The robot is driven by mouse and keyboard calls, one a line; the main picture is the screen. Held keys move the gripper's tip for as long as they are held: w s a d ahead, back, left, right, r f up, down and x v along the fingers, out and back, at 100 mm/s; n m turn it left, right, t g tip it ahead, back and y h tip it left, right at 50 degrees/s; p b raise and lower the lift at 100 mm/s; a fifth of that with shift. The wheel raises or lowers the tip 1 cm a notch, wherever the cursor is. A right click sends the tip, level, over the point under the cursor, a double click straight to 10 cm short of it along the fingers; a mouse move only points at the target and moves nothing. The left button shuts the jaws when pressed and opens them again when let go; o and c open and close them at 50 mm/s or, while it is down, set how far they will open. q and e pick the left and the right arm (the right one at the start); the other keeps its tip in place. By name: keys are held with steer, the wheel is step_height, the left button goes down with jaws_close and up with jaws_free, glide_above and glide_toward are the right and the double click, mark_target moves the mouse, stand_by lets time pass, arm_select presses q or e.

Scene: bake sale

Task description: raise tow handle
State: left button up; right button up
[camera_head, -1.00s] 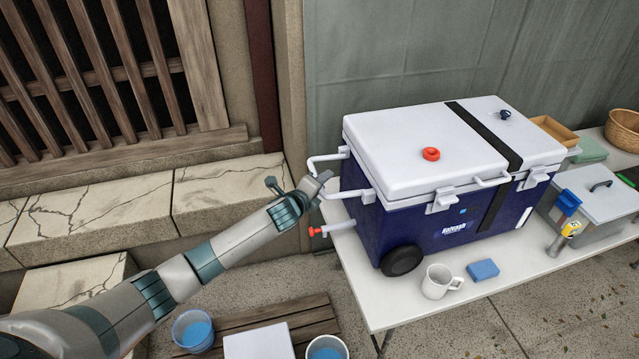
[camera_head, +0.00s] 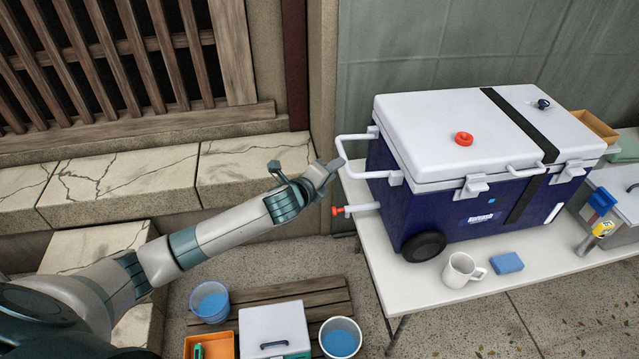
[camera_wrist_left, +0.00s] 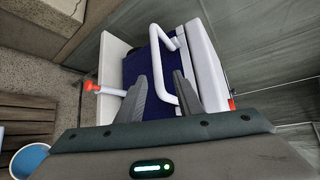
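The tow handle (camera_head: 341,154) is a white U-shaped tube on the left end of a blue cooler (camera_head: 480,205) with a white lid. My left gripper (camera_head: 332,166) is at the handle's outer bar. In the left wrist view, the two grey fingers of my left gripper (camera_wrist_left: 168,68) stand apart, and the tow handle's white bar (camera_wrist_left: 169,82) runs between them. I cannot tell whether a finger touches the bar. My right gripper is not in view.
A drain spout with a red tip (camera_head: 338,210) sticks out below the handle. A white mug (camera_head: 461,270) and a blue sponge (camera_head: 507,262) sit on the white table (camera_head: 395,285). Buckets and boxes stand on a low wooden bench (camera_head: 250,303). A wall ledge (camera_head: 230,170) lies behind my arm.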

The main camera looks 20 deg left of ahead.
arm_select(q)
steer(key=d+b+v, duration=0.1)
steer(key=b+v, duration=0.1)
steer(key=v, duration=0.6)
steer(key=shift+a, duration=0.2)
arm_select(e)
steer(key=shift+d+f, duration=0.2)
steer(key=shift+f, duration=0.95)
